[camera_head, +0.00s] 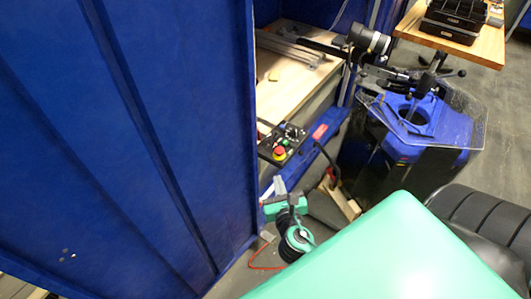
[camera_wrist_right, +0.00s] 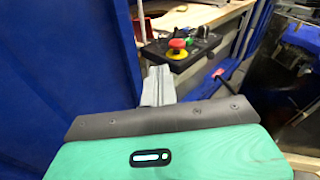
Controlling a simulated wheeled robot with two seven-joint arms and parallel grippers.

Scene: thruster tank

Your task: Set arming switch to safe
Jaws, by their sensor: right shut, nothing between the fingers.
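A black control panel (camera_head: 283,145) is mounted at the front edge of a wooden bench, just right of a tall blue wall. It carries a red push button (camera_head: 279,151) on a yellow base and several small knobs or switches. In the right wrist view the panel (camera_wrist_right: 152,52) shows the red button (camera_wrist_right: 177,44) and dark knobs (camera_wrist_right: 203,32) to its right. I cannot tell which one is the arming switch or its setting. My right gripper (camera_head: 279,184) is below the panel, apart from it. Its grey fingers (camera_wrist_right: 158,72) are shut and empty. My left gripper is out of view.
The blue wall (camera_head: 130,130) fills the left side, close to my right gripper. A blue machine (camera_head: 418,118) with a clear shield stands right of the bench. A wooden table (camera_head: 460,40) with black trays is at the top right.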

